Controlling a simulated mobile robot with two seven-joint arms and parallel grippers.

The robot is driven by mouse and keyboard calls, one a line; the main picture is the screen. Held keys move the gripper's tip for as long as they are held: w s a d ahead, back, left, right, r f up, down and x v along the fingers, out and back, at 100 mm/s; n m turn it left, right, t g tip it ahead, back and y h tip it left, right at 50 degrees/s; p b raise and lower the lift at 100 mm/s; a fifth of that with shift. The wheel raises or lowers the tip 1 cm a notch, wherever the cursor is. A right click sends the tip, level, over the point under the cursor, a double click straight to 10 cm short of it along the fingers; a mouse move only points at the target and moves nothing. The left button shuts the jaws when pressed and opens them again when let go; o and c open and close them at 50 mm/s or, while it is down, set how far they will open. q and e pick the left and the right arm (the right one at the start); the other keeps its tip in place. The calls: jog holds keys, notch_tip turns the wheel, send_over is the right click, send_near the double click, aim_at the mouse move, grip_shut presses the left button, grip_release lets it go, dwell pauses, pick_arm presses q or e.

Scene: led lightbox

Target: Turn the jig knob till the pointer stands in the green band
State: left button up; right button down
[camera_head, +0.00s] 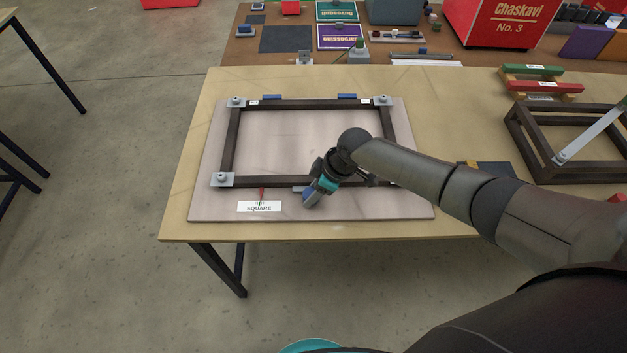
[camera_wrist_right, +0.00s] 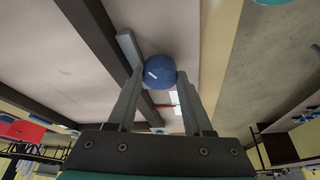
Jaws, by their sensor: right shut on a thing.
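The jig is a dark rectangular frame (camera_head: 275,182) on a pale board (camera_head: 207,195). Its round blue knob (camera_wrist_right: 160,70) sits between the fingers of my right gripper (camera_wrist_right: 160,82), which is shut on it. In the head view the knob (camera_head: 308,196) shows only partly, beside my right gripper (camera_head: 314,191) at the board's front side. A thin red pointer (camera_head: 262,194) stands above a white label (camera_head: 259,207) reading SQUARE. The pointer also shows small in the wrist view (camera_wrist_right: 165,105). I cannot make out a green band. My left gripper is not in view.
Grey corner blocks (camera_head: 222,180) sit on the frame, with blue pieces (camera_head: 347,97) along its far side. Another dark frame (camera_head: 540,155) stands on the table at right. A brown bench (camera_head: 260,63) with boxes and tools lies behind. The table's left margin is clear.

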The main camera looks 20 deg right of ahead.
jog(key=m+p, duration=0.2)
jog(key=m+t+p, duration=0.1)
jog(key=shift+s+a+r+h, duration=0.1)
jog(key=shift+a+r+h, duration=0.05)
jog(key=shift+r+h, duration=0.15)
jog(key=shift+f+m+t+h+p, duration=0.2)
jog(key=shift+m+t+h+p, duration=0.15)
jog(key=shift+m+p, duration=0.8)
jog(key=c, duration=0.6)
grip_release()
jog(key=shift+s+r, duration=0.15)
jog(key=shift+r, duration=0.25)
jog(key=p+v, duration=0.4)
jog(key=v, duration=1)
jog(key=shift+r, duration=0.2)
